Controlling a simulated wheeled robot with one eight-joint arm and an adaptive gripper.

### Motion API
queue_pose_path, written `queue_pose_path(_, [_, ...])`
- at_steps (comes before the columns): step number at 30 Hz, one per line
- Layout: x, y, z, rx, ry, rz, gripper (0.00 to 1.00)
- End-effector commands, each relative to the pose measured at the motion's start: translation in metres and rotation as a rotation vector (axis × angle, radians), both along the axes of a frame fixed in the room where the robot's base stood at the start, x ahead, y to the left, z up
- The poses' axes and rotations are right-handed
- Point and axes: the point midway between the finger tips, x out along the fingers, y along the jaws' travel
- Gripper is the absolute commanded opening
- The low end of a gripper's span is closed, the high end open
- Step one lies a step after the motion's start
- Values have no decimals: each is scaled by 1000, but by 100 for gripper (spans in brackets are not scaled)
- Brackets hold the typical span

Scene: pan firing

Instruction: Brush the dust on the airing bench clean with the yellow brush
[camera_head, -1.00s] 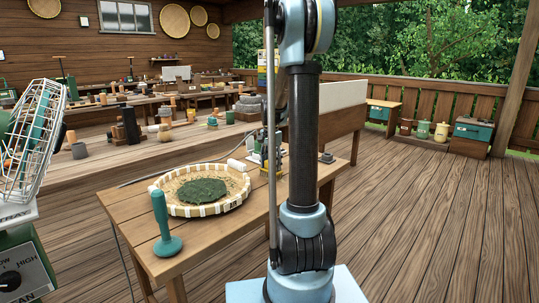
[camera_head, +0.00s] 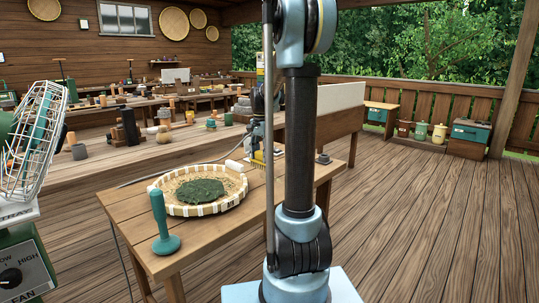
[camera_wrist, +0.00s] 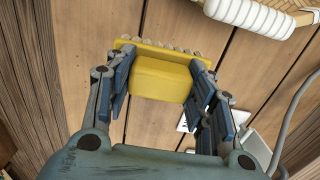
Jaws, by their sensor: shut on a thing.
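My gripper (camera_wrist: 160,84) is shut on the yellow brush (camera_wrist: 160,78), with the brush block between its two fingers and a row of pale bristle tufts along its far edge. In the head view the brush (camera_head: 258,157) is low at the back right end of the wooden airing bench (camera_head: 205,232), partly behind my arm. My gripper (camera_head: 257,143) is just above it there. I cannot tell whether the bristles touch the wood. The dust cannot be made out clearly in either view.
A round woven tray (camera_head: 231,204) with dark green leaves (camera_head: 201,191) stands on the bench. A teal handled tool (camera_head: 163,222) stands at its front left. A white roll (camera_head: 234,165) lies behind the tray, near the brush. A wire-caged fan (camera_head: 35,150) is at left.

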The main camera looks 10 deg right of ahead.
Motion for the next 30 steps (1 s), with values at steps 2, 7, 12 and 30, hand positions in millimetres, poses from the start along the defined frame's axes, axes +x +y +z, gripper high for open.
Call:
queue_pose_path(2, [0, -1, 7, 0, 0, -2, 20])
queue_pose_path(7, [0, -3, 19, 0, 0, -4, 20])
queue_pose_path(12, [0, -5, 21, 0, 0, -7, 20])
queue_pose_path(30, [-5, -16, 20, 0, 0, -6, 20])
